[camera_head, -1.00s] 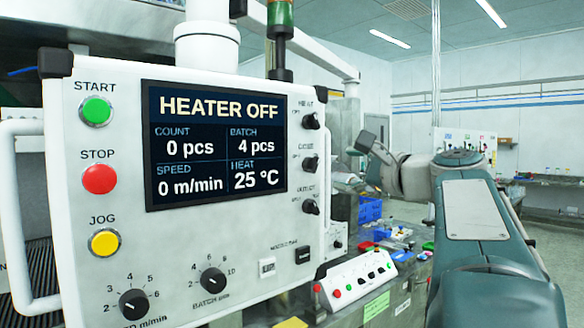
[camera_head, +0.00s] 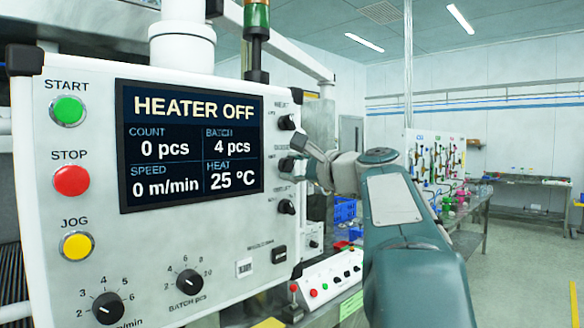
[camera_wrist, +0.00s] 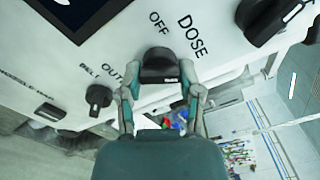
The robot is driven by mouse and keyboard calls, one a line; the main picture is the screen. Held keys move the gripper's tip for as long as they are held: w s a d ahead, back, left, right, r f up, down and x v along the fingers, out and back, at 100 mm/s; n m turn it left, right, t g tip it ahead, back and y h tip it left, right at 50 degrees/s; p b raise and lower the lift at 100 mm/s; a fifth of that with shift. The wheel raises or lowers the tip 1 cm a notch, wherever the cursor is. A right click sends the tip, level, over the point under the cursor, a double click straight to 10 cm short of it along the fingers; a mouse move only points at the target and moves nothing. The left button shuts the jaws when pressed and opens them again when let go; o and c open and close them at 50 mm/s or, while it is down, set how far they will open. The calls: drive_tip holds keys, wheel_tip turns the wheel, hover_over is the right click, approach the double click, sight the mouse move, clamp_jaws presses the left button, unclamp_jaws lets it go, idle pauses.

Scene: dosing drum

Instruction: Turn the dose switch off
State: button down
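The dose switch (camera_wrist: 158,62) is a black rotary knob on the white control panel, beside the printed words DOSE and OFF in the wrist view. In the head view the dose switch (camera_head: 285,165) is the middle of three knobs right of the screen, partly beside my gripper. My gripper (camera_wrist: 163,94) is open, with one finger on each side of the knob's lower end in the wrist view. I cannot tell whether the fingers touch it. In the head view my gripper (camera_head: 306,160) is right at the panel by this knob.
The heat knob (camera_head: 287,122) sits above and the outlet knob (camera_head: 286,207) below, both close by. The screen (camera_head: 190,146) reads HEATER OFF. Start, stop and jog buttons are at the left. A small white button box (camera_head: 331,279) stands below the panel.

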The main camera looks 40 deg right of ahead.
drive_tip(key=shift+n, duration=0.4)
drive_tip(key=n, duration=0.5)
drive_tip(key=shift+w+f+n, duration=0.1)
drive_tip(key=shift+n, duration=0.2)
drive_tip(key=n, duration=0.5)
drive_tip(key=shift+f+n, duration=0.15)
drive_tip(key=shift+n, duration=0.15)
drive_tip(key=shift+c, duration=1.3)
unclamp_jaws()
drive_tip(key=shift+a+r, duration=0.1)
drive_tip(key=shift+r, duration=0.1)
